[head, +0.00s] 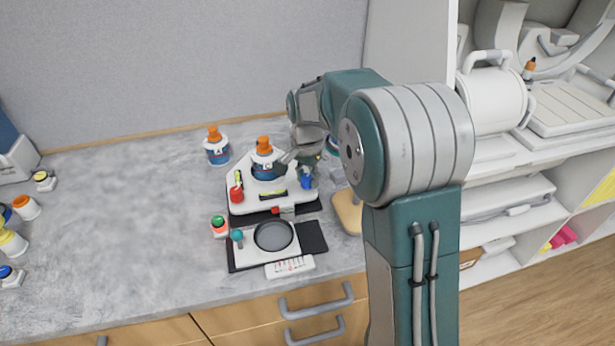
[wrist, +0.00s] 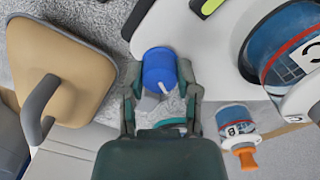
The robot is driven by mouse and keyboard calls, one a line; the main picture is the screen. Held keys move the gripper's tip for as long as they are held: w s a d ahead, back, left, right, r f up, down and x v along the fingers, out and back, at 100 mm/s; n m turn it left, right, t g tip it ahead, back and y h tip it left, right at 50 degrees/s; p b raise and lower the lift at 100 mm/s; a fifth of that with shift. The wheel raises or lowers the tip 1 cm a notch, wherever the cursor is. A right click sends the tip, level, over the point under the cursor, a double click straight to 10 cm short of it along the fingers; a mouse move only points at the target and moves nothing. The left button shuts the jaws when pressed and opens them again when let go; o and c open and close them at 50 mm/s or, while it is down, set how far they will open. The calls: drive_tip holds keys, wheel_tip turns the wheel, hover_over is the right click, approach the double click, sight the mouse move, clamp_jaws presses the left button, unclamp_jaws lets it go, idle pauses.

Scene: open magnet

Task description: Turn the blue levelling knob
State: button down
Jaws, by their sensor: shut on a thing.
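The blue levelling knob (wrist: 160,68) is a short blue cylinder with a white mark, at the edge of a white levelling base (wrist: 158,30). In the head view the knob (head: 307,182) shows at the right front corner of the base (head: 262,204). My gripper (wrist: 161,82) is shut on the knob, one finger on each side of it. In the head view my gripper (head: 309,170) comes down from above, and its fingertips are hard to make out. A bottle with an orange cap (head: 265,160) stands on the base. A red knob (head: 236,194) is at its left corner.
Another orange-capped bottle (head: 216,148) stands behind left; it also shows in the wrist view (wrist: 237,124). A tan handled board (wrist: 58,70) lies beside the base. A black-and-white device (head: 274,238) is in front. The left middle counter is clear.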

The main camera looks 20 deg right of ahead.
sight(306, 175)
drive_tip(key=shift+f, duration=0.1)
idle(0.3)
drive_tip(key=shift+c, duration=1.7)
unclamp_jaws()
drive_tip(key=shift+a, duration=0.1)
wheel_tip(306, 175, up, 12)
drive_tip(key=shift+w, duration=0.25)
